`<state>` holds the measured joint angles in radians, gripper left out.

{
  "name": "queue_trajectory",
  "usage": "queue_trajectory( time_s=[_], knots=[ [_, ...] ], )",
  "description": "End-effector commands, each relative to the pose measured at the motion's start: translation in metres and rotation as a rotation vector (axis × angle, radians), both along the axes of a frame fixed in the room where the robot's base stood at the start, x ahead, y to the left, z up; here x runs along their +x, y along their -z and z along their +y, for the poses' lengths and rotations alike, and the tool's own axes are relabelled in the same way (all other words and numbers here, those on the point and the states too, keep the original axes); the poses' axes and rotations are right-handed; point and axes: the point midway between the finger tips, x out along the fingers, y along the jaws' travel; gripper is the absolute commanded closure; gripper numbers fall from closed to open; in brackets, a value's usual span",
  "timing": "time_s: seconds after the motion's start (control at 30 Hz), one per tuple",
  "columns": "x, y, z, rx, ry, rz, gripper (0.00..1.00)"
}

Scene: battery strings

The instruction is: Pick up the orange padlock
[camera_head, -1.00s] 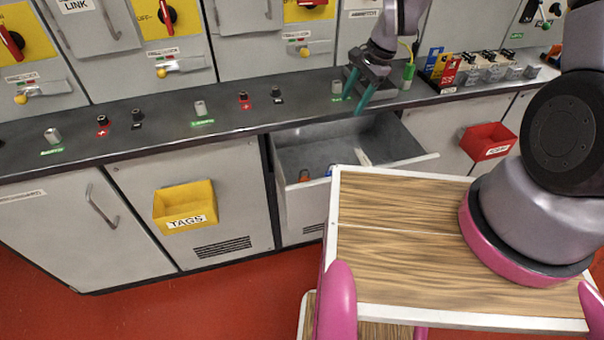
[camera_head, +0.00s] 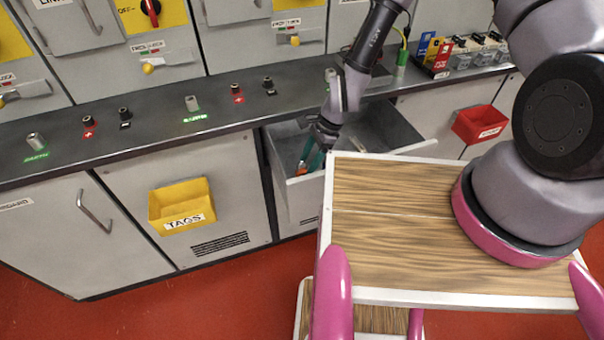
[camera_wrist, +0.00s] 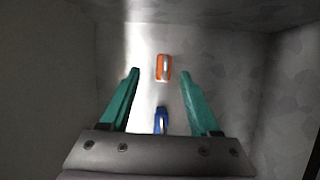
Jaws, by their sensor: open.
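The orange padlock (camera_wrist: 164,68) lies on the floor of the open drawer, with its shackle showing; in the head view only a small orange part (camera_head: 302,167) shows beside my gripper. My gripper (camera_wrist: 160,75) has its two teal fingers apart, one to each side of the orange padlock as the wrist view sees it, with nothing between them held. In the head view my gripper (camera_head: 312,162) reaches down into the front left of the drawer. A blue padlock (camera_wrist: 160,121) lies nearer the gripper's palm, partly hidden by it.
The drawer (camera_head: 405,148) stands open with walls close around my gripper. The wooden top of my base is just right of it. A yellow TAGS bin (camera_head: 180,200) and a red bin (camera_head: 480,124) hang on the cabinet fronts. The grey counter (camera_head: 225,105) runs above.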

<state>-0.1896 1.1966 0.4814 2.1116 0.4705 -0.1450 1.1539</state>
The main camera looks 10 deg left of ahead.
Motion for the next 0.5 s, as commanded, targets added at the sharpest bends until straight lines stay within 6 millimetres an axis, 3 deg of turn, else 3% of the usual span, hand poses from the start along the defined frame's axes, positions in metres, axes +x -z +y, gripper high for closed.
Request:
queue_trajectory(
  time_s=[0.3, 0.5],
  knots=[
    [-0.002, 0.039, 0.017, 0.000, -0.003, 0.001, 0.38],
    [-0.003, 0.048, 0.020, 0.000, 0.000, 0.000, 0.38]
  ],
)
